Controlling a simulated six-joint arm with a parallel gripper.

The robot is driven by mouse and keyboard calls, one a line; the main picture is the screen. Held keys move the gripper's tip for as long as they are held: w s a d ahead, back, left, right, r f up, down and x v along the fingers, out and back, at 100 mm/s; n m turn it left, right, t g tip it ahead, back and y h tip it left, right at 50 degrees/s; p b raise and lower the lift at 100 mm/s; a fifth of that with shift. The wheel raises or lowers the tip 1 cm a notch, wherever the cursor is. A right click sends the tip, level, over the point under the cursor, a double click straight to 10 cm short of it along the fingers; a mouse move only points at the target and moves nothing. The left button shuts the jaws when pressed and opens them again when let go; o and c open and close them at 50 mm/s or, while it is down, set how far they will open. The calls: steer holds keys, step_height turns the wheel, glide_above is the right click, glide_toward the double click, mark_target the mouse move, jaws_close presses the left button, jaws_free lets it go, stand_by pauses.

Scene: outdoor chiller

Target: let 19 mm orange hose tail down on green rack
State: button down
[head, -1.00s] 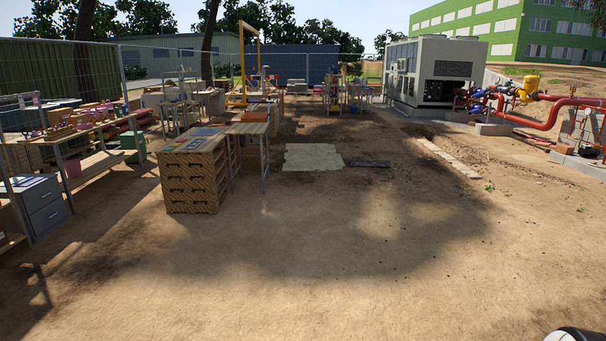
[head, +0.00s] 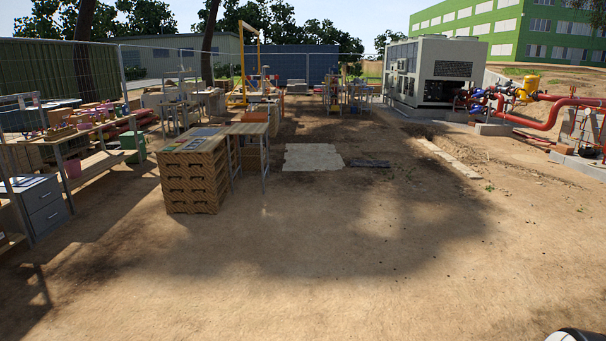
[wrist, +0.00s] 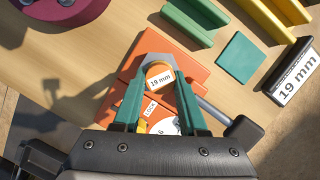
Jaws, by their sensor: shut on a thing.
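In the wrist view my gripper (wrist: 158,95) has two green fingers angled inward. It is shut on an orange part with a white "19 mm" label, taken as the orange hose tail (wrist: 154,70). More orange surfaces show behind and beside it, one near a "LOCK" label, and I cannot tell how they join. The green rack (wrist: 186,24), seen as green bars, lies on the wooden bench at the upper right of the gripper, apart from the held part. Whether the held part touches the bench is not clear. The gripper is not seen in the head view.
In the wrist view a green square (wrist: 240,61), a yellow bar (wrist: 268,20) and a black "19 mm" sign (wrist: 293,77) are to the right. A maroon round part (wrist: 68,12) is at upper left. In the head view, bare ground (head: 330,240) is open before the benches.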

steer(key=shift+r, duration=0.55)
steer(key=shift+r, duration=2.6)
steer(key=c, duration=1.1)
jaws_free()
steer(key=shift+c, duration=0.2)
jaws_close()
